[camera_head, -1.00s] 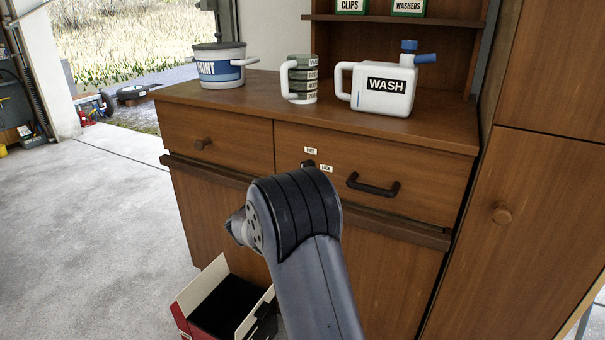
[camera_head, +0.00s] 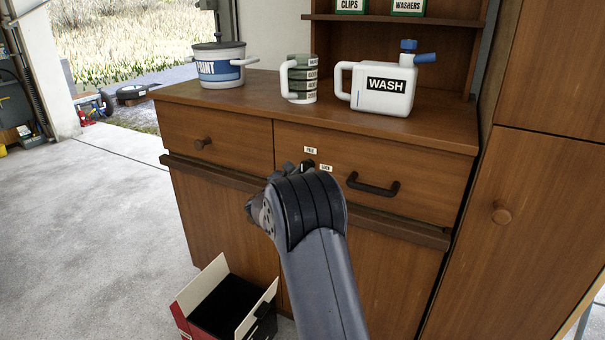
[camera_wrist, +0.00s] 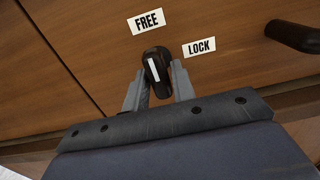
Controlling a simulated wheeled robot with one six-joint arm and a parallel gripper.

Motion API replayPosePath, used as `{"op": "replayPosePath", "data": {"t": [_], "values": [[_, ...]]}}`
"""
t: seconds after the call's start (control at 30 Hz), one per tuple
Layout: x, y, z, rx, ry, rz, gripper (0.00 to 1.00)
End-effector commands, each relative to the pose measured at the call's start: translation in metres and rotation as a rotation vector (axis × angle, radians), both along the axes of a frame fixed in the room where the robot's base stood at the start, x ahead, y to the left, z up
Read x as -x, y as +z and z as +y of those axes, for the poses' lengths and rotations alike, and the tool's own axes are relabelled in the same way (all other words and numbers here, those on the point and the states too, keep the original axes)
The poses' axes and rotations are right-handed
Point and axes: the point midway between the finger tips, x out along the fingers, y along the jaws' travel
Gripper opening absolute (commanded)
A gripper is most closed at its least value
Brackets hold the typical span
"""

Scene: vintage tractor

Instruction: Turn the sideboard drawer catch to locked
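The drawer catch (camera_wrist: 157,72) is a small black knob with a white line on the drawer front. Its line points up toward the FREE label (camera_wrist: 147,21); the LOCK label (camera_wrist: 199,47) is to its right. In the wrist view the two grey fingers of my gripper (camera_wrist: 158,84) stand apart, one close on each side of the catch. I cannot tell whether they press on it. In the head view the catch (camera_head: 308,164) shows just above my wrist, which hides the fingers.
The drawer's black bar handle (camera_head: 373,185) is right of the catch. A paint pot (camera_head: 218,68), a striped mug (camera_head: 301,80) and a WASH jug (camera_head: 383,88) stand on the sideboard top (camera_head: 250,100). An open box (camera_head: 225,305) is on the floor below.

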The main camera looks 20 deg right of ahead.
Motion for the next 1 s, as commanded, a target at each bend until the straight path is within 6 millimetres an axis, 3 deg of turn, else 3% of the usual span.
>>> {"op": "replayPosePath", "data": {"t": [0.3,0.67,1.0], "values": [[0.0001,0.0001,0.0002,0.000,0.000,0.000,0.00],[0.0000,-0.0024,0.0003,-0.029,0.000,-0.038,0.00],[-0.0010,-0.0065,0.0010,-0.173,0.000,-0.224,0.00]]}}
